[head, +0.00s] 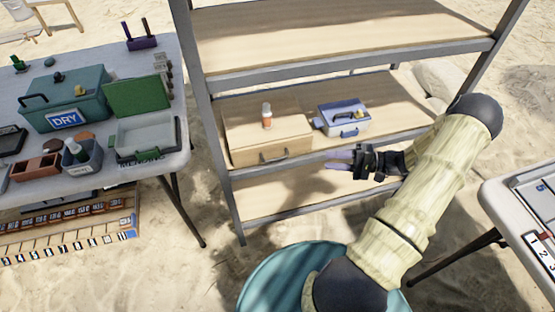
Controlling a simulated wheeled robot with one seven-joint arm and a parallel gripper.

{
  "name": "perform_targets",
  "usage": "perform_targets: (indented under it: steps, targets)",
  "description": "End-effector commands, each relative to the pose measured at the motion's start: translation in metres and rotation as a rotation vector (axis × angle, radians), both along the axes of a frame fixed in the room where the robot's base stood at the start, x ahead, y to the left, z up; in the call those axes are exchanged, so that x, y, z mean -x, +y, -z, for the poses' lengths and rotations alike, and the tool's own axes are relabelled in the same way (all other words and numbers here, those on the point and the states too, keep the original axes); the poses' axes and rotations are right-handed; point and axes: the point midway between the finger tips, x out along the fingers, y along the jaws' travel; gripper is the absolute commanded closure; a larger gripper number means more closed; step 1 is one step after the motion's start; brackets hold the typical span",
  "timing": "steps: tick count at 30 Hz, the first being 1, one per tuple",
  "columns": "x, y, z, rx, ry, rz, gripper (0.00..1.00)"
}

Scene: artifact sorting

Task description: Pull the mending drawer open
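A tan wooden box (250,133) with a dark handle (273,158) on its front stands on the middle shelf, and its front looks shut. I see no readable label on it. On the left table, lettering that seems to read "MENDING" (141,161) shows below a pale grey tray-like box (160,133) with a raised green lid (137,96) and a dark front handle. My gripper (332,160) points left in front of the shelf, to the right of the tan box's handle and apart from it. Its fingers are too small to judge.
A small blue-grey case (342,119) sits right of the tan box, and a small bottle (267,116) stands on the box. The shelf's right post (478,62) is near my arm. A teal "DRY" box (67,98) stands on the left table. Another table (510,215) is at right.

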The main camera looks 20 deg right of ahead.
Motion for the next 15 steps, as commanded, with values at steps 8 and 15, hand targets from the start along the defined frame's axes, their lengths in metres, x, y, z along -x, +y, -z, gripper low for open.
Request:
perform_targets:
  steps: [8, 15]
  targets:
    - [-0.007, 0.019, 0.002, 0.001, 0.002, -0.004, 0.69]
    - [-0.022, 0.057, 0.006, 0.0, 0.004, -0.005, 0.69]
